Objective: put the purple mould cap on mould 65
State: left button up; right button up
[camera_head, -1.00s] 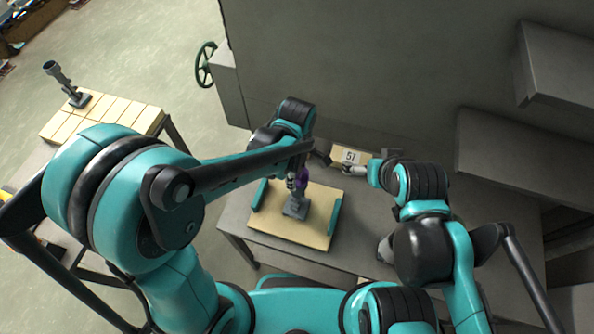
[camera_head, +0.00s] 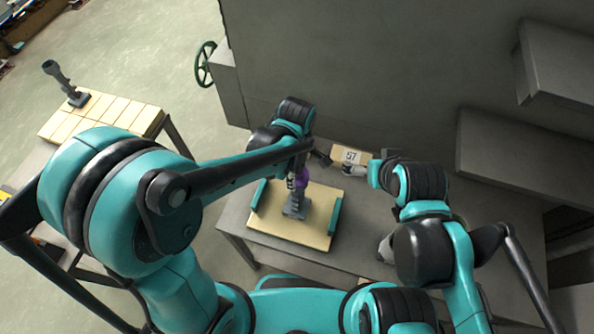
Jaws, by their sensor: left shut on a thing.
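The purple mould cap (camera_head: 302,181) shows as a small purple patch beneath my left wrist, right at the top of a grey mould (camera_head: 296,206). My left gripper (camera_head: 299,175) is shut on the cap; the wrist partly hides both. The mould stands upright on a pale board between two teal rails. I cannot tell whether the cap touches the mould or is seated on it. No number 65 is readable on this mould. My right arm's wrist (camera_head: 384,173) is beside a numbered plate to the right; its jaw opening is not clear.
The pale board (camera_head: 270,234) lies on a grey table (camera_head: 236,216). A numbered plate (camera_head: 351,156), seeming to read 57, stands behind it by the grey wall. Another grey mould (camera_head: 66,85) stands on a tiled side table (camera_head: 88,118) at left. A green handwheel (camera_head: 204,64) is on the wall's left side.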

pick_arm(q)
jog(key=shift+f+b, duration=0.35)
jog(key=shift+f, duration=0.05)
jog(key=o, duration=0.9)
jog(key=shift+c, duration=0.2)
jog(key=shift+r, duration=0.15)
jog(key=shift+r+p, duration=3.9)
jog(key=shift+r, duration=1.5)
